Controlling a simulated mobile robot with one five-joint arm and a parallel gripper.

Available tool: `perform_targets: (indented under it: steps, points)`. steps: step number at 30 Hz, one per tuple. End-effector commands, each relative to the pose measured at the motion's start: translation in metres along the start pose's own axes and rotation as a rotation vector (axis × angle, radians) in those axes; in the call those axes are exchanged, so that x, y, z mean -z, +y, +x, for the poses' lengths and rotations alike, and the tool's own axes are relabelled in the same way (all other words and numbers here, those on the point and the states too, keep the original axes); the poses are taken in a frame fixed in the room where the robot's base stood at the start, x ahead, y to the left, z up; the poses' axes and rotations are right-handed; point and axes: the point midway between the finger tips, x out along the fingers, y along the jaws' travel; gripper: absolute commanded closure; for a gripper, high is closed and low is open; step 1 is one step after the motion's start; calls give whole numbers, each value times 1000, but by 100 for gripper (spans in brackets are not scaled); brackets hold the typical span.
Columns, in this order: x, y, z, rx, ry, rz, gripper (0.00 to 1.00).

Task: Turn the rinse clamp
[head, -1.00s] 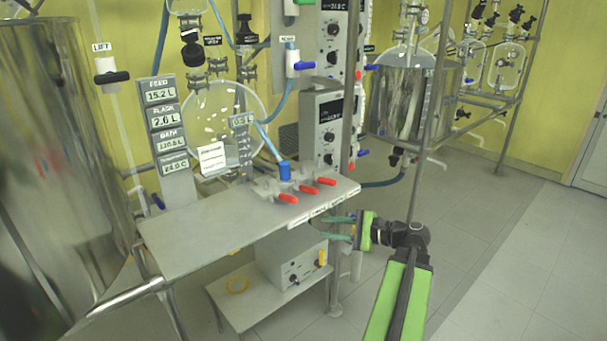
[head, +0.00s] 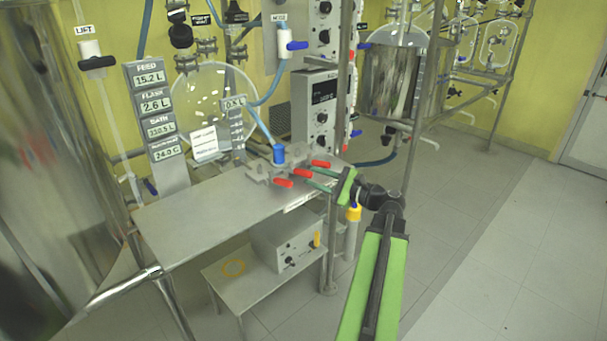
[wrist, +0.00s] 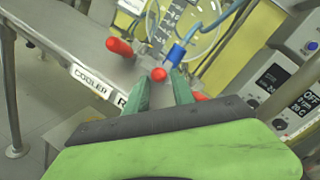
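Three red-handled clamps sit in a row along the front edge of the steel table. The middle red handle (head: 302,173), beside the label starting with "R" (wrist: 122,100), appears to be the rinse clamp; that label is mostly hidden by my gripper. My gripper (head: 311,178) is open at the table edge, its green fingers pointing at this handle. In the wrist view, the middle handle's red end (wrist: 159,74) shows between the two fingertips. I cannot tell whether they touch it.
The left red handle (wrist: 119,46) stands by the "COOLER" label (wrist: 90,82). The right red handle (head: 321,163) is close beside my right finger in the wrist view. A blue hose fitting (head: 279,153) rises behind the clamps. The table's left part (head: 190,225) is bare.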

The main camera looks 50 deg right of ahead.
Motion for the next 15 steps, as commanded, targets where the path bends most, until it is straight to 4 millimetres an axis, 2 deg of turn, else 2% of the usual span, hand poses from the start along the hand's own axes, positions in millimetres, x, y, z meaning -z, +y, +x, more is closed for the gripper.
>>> perform_targets:
  steps: [3, 6, 9, 15]
  points:
    - [0, 0, 24, -1, -1, 0, 70]
    - [0, 0, 37, -1, 0, 0, 70]
    - [0, 0, 44, 0, 1, 0, 70]
    - [0, 0, 46, 1, 1, 0, 70]
